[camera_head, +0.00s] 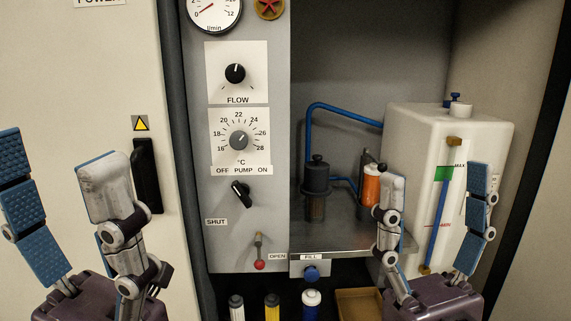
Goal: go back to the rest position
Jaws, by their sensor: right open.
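My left gripper (58,155) is at the lower left, in front of the pale cabinet door. Its two fingers stand upright and wide apart, with nothing between them. My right gripper (436,178) is at the lower right, in front of the white tank. Its fingers also point up and are spread, with no object held between them. The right gripper hides part of the tank's front and the shelf edge. Whether either gripper touches anything behind it cannot be told from this one view.
A grey panel (223,245) carries a flow knob (235,73), a temperature dial (239,140), a pump switch (241,191) and a red-tipped lever (259,250). The white tank (410,130) stands right of a small pump (316,178). Several bottles (272,306) stand below. Space between my grippers is open.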

